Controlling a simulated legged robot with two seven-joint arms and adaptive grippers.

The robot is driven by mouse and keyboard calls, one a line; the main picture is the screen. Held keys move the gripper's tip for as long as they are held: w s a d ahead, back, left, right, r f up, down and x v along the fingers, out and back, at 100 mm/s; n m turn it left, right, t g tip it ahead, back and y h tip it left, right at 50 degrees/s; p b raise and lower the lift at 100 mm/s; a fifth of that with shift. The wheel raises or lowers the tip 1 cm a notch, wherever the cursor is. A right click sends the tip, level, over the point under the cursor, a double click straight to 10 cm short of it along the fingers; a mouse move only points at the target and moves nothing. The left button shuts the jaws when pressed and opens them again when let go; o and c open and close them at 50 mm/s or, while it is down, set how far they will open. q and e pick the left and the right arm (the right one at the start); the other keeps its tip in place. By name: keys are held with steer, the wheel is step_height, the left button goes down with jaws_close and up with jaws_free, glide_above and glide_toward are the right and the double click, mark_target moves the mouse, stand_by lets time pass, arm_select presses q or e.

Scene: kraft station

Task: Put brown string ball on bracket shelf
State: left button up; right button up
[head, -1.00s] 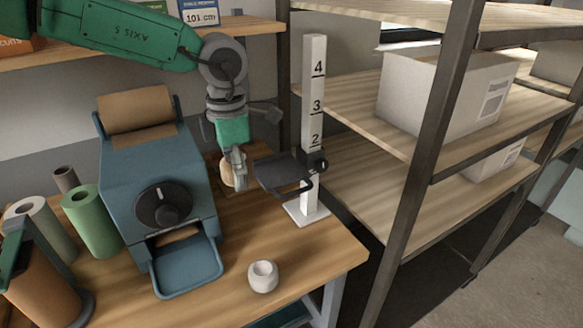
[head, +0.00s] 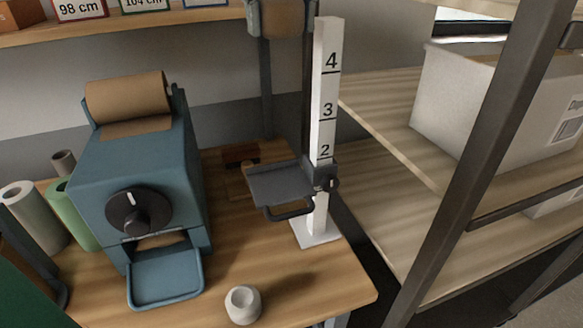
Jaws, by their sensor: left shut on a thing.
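The bracket shelf (head: 280,185) is a dark grey plate with a front handle, clamped just below the 2 mark on a white numbered post (head: 326,100). Its top is bare. A tan-brown shape with grey parts at its sides is cut off by the top edge; it seems to be my left gripper (head: 278,16), shut on the brown string ball. It shows above and behind the bracket shelf in the picture, apart from it. The ball's outline is not clear. My right gripper is not in view.
A rack with a white box (head: 480,105) stands at the right. A wall shelf (head: 140,20) runs along the upper left.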

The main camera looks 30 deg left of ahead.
arm_select(q)
step_height(320, 180, down, 12)
steer(key=a, duration=0.2)
glide_above(281, 185)
steer(key=f, duration=1)
steer(key=shift+w+d+f+b, duration=0.1)
steer(key=shift+d+b, duration=0.25)
steer(key=shift+b, duration=0.05)
steer(key=f, duration=0.2)
steer(key=a+f, duration=0.1)
steer(key=f, duration=0.1)
steer(key=shift+a, duration=0.15)
steer(key=shift+f, duration=0.3)
steer(key=shift+d, duration=0.4)
steer(key=o, duration=0.9)
steer(key=shift+d, duration=0.1)
steer(key=shift+a+r, duration=0.15)
steer(key=shift+a, duration=0.05)
steer(key=shift+a+r, duration=0.1)
steer(key=shift+r, duration=0.2)
step_height(281, 185, up, 11)
steer(key=shift+r, duration=0.2)
steer(key=shift+f, duration=0.1)
